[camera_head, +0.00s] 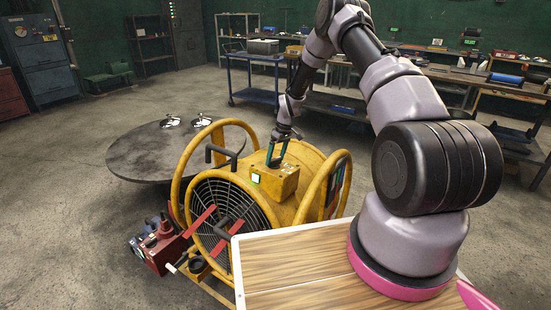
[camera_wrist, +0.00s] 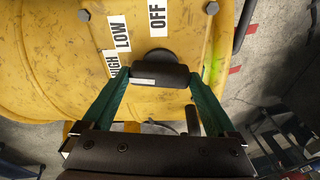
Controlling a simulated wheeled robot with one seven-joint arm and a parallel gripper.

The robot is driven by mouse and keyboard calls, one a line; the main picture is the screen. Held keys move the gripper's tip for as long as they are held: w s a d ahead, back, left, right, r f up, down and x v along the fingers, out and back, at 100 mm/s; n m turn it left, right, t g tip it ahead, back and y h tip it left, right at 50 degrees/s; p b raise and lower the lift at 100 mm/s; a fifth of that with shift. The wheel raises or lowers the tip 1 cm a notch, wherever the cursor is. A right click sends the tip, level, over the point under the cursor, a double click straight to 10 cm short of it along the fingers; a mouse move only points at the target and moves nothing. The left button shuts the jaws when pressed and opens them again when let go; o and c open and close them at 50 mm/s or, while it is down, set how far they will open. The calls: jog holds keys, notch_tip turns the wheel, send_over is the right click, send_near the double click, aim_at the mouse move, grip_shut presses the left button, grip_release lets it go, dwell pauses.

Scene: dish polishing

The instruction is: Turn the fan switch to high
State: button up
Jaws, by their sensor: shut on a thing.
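The large yellow drum fan (camera_head: 228,182) stands on the floor with its dark grille facing front-left. A yellow switch box (camera_head: 274,181) sits on its top. My gripper (camera_head: 276,154) reaches down to that box from above. In the wrist view, my gripper (camera_wrist: 159,77) has its green fingers at both ends of the dark switch handle (camera_wrist: 160,74), shut on it. White labels read OFF (camera_wrist: 157,17), LOW (camera_wrist: 119,33) and HIGH (camera_wrist: 112,63), which is partly hidden by a finger. I cannot tell which label the switch points to.
A round dark table (camera_head: 135,157) with shiny metal pieces stands behind the fan. A wooden top (camera_head: 300,265) is close in front. A red machine (camera_head: 162,250) sits at the fan's left. A blue cart (camera_head: 255,93) and workbenches stand at the back. Open floor lies at left.

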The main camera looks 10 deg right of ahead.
aim_at(282, 167)
jog(key=shift+d+n, duration=0.1)
jog(key=shift+n, duration=0.7)
jog(key=o, duration=1)
jog(key=v, duration=1)
jog(key=shift+r, duration=0.35)
jog(key=shift+w+d, duration=0.1)
jog(key=shift+d, duration=0.05)
